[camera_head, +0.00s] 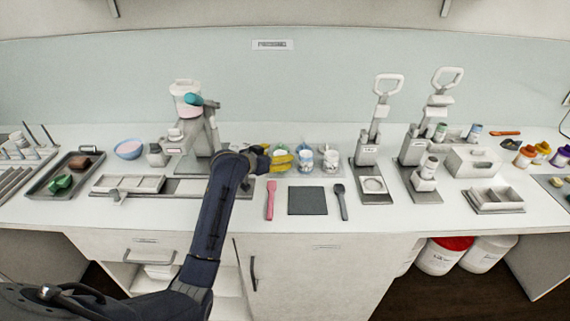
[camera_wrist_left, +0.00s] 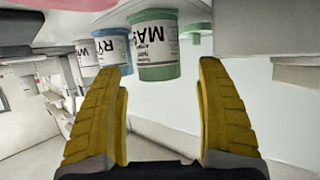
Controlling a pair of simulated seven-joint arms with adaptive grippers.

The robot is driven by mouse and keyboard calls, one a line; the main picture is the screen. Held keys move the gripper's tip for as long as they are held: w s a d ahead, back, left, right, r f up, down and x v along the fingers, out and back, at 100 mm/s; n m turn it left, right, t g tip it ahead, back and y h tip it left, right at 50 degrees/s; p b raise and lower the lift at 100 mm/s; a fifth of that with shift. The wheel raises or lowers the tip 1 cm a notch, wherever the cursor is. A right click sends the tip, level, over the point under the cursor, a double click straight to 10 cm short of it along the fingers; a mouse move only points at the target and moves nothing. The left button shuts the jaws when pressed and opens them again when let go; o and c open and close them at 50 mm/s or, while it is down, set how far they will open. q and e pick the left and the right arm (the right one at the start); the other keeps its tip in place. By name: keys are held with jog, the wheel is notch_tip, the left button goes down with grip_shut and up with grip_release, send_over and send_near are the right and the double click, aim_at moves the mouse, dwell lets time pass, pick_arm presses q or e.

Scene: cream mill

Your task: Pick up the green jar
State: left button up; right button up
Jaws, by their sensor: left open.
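The green jar (camera_wrist_left: 155,48) shows upside down in the left wrist view, with a white label and dark letters. It stands just beyond and partly between the yellow fingertips of my left gripper (camera_wrist_left: 165,65), nearer the left finger. I cannot tell whether that finger touches it. The jaws are apart with nothing held. In the head view my left gripper (camera_head: 281,162) reaches in from the left, low over the counter, and largely hides the green jar (camera_head: 281,151) behind it. My right gripper is in neither view.
A blue-labelled jar (camera_wrist_left: 112,46) stands close beside the green one. A pink spatula (camera_head: 271,199), dark mat (camera_head: 307,200) and dark spatula (camera_head: 341,201) lie in front. A white mixer-like machine (camera_head: 205,135) stands left, two lever presses (camera_head: 375,130) right.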

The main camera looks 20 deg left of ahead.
pick_arm(q)
jog(key=shift+x, duration=0.95)
jog(key=shift+c, duration=0.3)
jog(key=c, duration=0.9)
